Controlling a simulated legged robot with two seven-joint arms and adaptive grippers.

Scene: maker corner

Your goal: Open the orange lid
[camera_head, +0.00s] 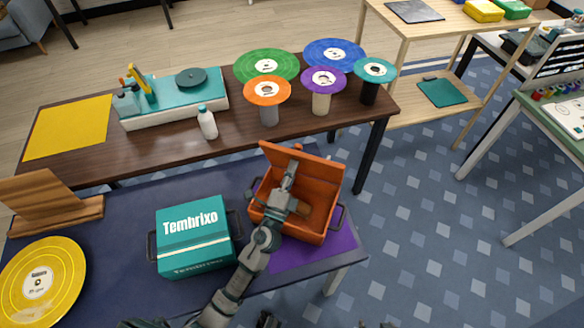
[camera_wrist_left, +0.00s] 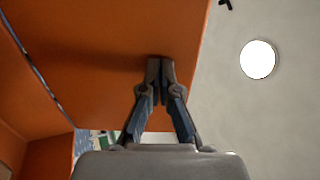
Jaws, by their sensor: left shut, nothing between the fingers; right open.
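The orange box (camera_head: 313,230) stands on the dark blue table, at its right end. Its orange lid (camera_head: 318,165) is raised and leans back at the far side, so the inside shows. My left gripper (camera_head: 291,168) reaches over the box from the front, its tip close to the lid's inner face. In the left wrist view the gripper (camera_wrist_left: 159,68) is shut and empty, with its fingertips against or just before the orange lid (camera_wrist_left: 100,50). I cannot tell whether they touch. My right gripper is not clearly in view.
A teal box (camera_head: 190,262) stands left of the orange box, close to my left arm. A yellow disc (camera_head: 62,268) and wooden stand (camera_head: 50,212) are further left. The brown table (camera_head: 180,150) behind holds a turntable, a bottle and several disc-topped stands.

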